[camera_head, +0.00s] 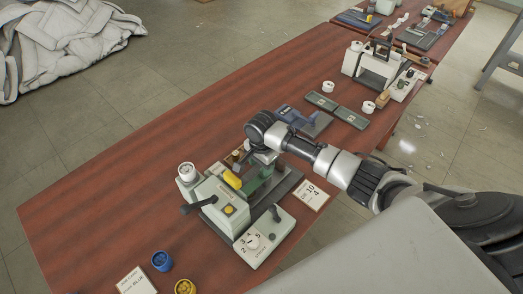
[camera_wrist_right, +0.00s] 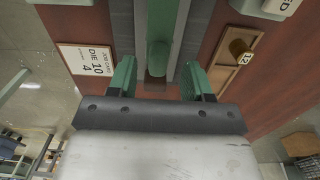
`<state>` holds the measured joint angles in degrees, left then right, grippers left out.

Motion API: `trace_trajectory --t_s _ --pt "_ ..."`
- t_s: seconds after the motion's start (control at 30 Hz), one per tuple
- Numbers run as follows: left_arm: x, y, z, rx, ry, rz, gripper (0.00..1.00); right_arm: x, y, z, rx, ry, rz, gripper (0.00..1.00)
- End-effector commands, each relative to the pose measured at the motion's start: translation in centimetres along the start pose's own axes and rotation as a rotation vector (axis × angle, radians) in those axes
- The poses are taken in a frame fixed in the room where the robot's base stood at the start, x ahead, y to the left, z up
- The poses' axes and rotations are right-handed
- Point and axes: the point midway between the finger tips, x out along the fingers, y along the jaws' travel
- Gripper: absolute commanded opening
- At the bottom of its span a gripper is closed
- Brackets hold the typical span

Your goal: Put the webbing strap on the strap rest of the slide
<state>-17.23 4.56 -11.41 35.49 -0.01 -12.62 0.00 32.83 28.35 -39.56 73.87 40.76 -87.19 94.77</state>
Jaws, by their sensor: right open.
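The slide (camera_head: 285,186) is a dark grey track joined to a pale bench machine (camera_head: 213,203) near the front of the table. In the wrist view its grey rails (camera_wrist_right: 122,25) run away from me. A long green piece with a rounded near end (camera_wrist_right: 159,55) lies along the track; I cannot tell whether it is the webbing strap or part of the slide. The strap rest is not clear to see. My right gripper (camera_head: 262,182) is low over the slide. In the wrist view its green fingers (camera_wrist_right: 158,80) are apart, one on each side of the green piece's line. My left gripper is not in view.
A job card (camera_head: 311,195) lies right of the slide. A second pale machine (camera_head: 383,68) is farther back. The table's left side is clear.

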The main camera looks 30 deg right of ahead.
Motion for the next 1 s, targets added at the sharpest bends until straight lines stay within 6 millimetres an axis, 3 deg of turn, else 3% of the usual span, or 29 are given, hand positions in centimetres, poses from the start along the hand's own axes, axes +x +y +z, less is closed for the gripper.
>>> trace_trajectory --t_s 0.3,0.5,0.7,1.0 --pt "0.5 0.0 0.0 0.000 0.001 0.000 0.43 -7.0 -0.1 0.0 0.000 0.000 -0.005 0.50" --pt "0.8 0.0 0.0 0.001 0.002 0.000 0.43 -10.2 -0.1 0.0 0.001 0.000 -0.003 0.50" --pt "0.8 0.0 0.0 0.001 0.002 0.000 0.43 -11.3 0.0 0.0 0.001 0.000 0.001 0.50" --pt "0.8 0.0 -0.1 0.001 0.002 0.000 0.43 -11.3 0.0 0.0 0.001 0.000 0.001 0.50"
